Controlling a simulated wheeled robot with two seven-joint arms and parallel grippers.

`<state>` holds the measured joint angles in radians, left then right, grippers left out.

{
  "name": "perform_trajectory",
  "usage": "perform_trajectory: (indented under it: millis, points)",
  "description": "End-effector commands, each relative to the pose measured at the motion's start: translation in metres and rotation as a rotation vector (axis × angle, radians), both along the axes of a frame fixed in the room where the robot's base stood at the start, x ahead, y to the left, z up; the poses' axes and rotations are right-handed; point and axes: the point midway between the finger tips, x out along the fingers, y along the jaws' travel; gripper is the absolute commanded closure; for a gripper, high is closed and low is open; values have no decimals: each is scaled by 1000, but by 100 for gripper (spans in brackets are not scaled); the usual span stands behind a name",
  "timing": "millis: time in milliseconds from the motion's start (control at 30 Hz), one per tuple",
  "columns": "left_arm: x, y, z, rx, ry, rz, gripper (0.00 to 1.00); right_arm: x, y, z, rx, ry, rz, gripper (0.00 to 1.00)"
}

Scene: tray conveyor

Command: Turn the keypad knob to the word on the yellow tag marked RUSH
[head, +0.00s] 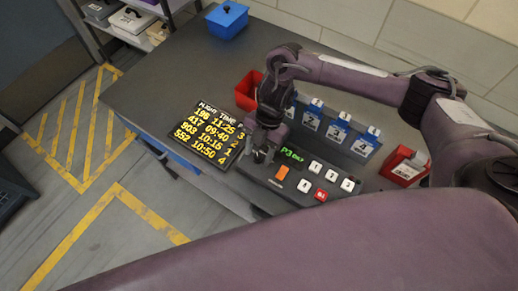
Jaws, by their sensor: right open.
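The keypad (330,206) is a dark panel on the grey table, with a green display (292,155), several white keys, an orange key (282,172) and a red key (320,195). My right gripper (261,155) is over the panel's left end, pointing down, with its jaws open. The knob is not clearly seen; the gripper covers that end, and I cannot tell whether the fingers touch it. No yellow tag marked RUSH can be made out. My left gripper is not in view.
A black flight board (209,134) with yellow text lies left of the keypad. Several numbered blue bins (336,131) stand behind it. A red bin (247,91), a blue box (228,20) and a red holder (404,168) are around. The table's left part is clear.

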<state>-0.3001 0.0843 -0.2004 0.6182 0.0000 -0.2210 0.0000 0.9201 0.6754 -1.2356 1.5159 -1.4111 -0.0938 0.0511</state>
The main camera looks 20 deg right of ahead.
Motion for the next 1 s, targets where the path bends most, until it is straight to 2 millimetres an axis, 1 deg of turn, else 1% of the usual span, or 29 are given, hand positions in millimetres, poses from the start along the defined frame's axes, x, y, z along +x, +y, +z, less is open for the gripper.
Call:
perform_trajectory:
  millis: [33,100,233,500,567,767,1000]
  points:
    - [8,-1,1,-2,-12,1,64,0,0,-1,0,0,0,53]
    - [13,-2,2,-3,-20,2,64,0,0,-1,0,0,0,53]
    - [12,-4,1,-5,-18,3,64,0,0,-1,0,0,0,54]
    - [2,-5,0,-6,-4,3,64,0,0,-1,1,-1,0,90]
    - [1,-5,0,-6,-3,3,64,0,0,-1,1,-1,0,97]
    - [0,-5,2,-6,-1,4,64,0,0,0,1,-1,-16,97]
    - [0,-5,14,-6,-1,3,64,-2,0,2,1,2,-114,97]
